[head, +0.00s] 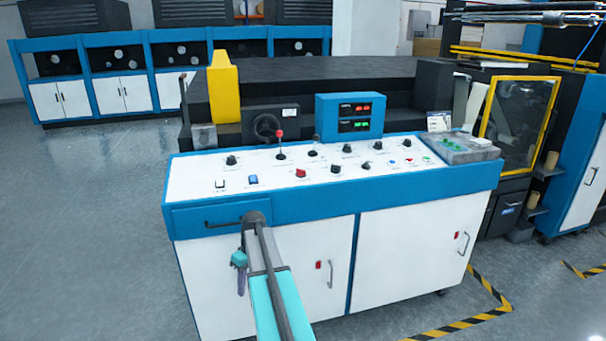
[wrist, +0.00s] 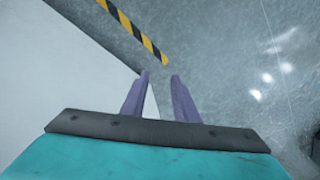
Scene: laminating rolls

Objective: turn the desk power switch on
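The control desk (head: 330,198) is blue and white with a sloped white top full of knobs and switches. At the top's left front are a small white-and-black rocker switch (head: 220,183) and a blue rocker switch (head: 253,180). A red rotary switch (head: 300,173) sits further right. The labels are too small to read, so I cannot tell which is the power switch or its setting. My gripper (head: 240,290) hangs fingers down in front of the desk's left door, below the top. In the wrist view its purple fingers (wrist: 159,77) are apart with nothing between them.
Two levers with knobs, a blue display box (head: 350,116) and a clear-covered box (head: 460,148) stand on or behind the desk top. A handle bar (head: 222,224) juts from its front. Floor to the left is clear. Striped tape (head: 480,318) marks the floor at right.

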